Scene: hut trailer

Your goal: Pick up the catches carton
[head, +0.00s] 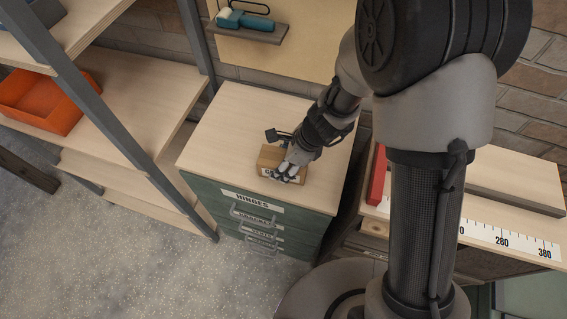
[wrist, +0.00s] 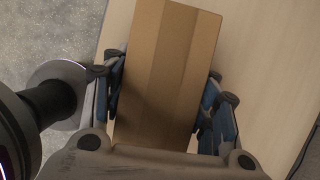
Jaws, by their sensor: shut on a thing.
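The carton (head: 268,157) is a small brown cardboard box on the wooden top of the green drawer cabinet. It carries a white label on its front side, mostly covered by my fingers, so I cannot read it. My gripper (head: 287,172) is at the carton and shut on it. In the wrist view the carton (wrist: 170,70) fills the middle, with the blue-grey fingers of my gripper (wrist: 168,105) on both its sides. I cannot tell whether the carton touches the cabinet top or is slightly raised.
The cabinet top (head: 225,125) is otherwise clear. The cabinet's front (head: 250,222) has labelled drawers, one reading HINGES. Shelves with an orange bin (head: 42,101) stand left. A bench with a ruler strip (head: 510,242) and a red object (head: 377,176) stands right. A small wall shelf (head: 248,33) hangs behind.

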